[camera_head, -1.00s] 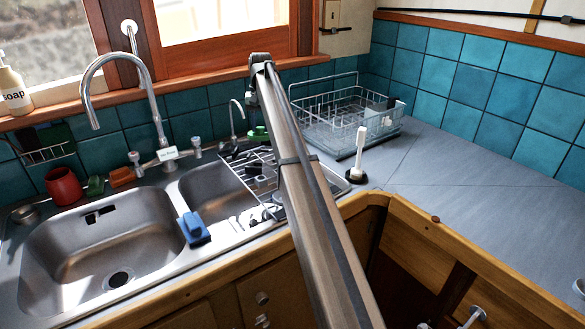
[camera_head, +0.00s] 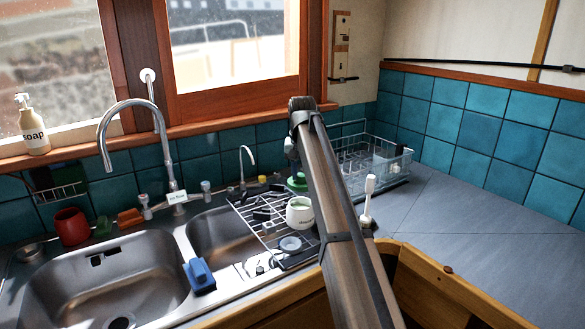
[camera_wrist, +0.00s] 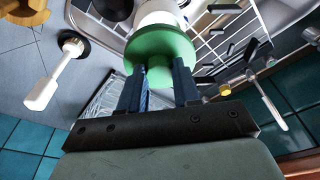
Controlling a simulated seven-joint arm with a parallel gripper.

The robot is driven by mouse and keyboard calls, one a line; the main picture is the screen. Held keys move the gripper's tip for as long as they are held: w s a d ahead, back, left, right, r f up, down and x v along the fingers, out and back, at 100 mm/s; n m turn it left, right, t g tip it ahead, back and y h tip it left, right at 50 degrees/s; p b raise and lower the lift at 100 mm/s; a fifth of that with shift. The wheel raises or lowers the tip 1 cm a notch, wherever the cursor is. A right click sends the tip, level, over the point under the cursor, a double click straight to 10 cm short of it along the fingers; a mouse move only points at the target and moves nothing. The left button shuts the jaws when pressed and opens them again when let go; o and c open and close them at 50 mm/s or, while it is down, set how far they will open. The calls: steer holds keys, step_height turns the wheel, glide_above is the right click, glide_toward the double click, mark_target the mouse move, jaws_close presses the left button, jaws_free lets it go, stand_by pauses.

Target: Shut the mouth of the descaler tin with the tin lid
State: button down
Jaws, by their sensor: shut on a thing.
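The tin lid (camera_head: 297,182) is a green disc. In the wrist view the lid (camera_wrist: 160,50) lies flat across the fingertips, and my gripper (camera_wrist: 158,82) is shut on its raised middle. The white body of the tin (camera_wrist: 158,14) shows just past the lid in the wrist view, partly hidden. My gripper's fingers are hidden behind my arm in the head view.
A wire rack (camera_head: 262,222) with dark pieces surrounds the tin. A small tap (camera_head: 245,160) stands behind it. A white brush (camera_head: 368,203) stands upright at right, before a wire dish basket (camera_head: 395,172). The grey counter (camera_head: 450,215) farther right is clear.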

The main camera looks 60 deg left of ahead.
steer(key=shift+w+a, duration=0.15)
steer(key=shift+a, duration=0.1)
steer(key=shift+f, duration=2.75)
steer(key=shift+f, duration=1.2)
steer(key=c, duration=0.7)
jaws_free()
steer(key=r, duration=0.4)
steer(key=s+d+r, duration=0.1)
steer(key=r, duration=0.4)
steer(key=d+r, duration=0.1)
steer(key=r, duration=0.3)
steer(key=shift+s+r, duration=0.2)
steer(key=shift+s, duration=0.05)
steer(key=shift+r, duration=2.05)
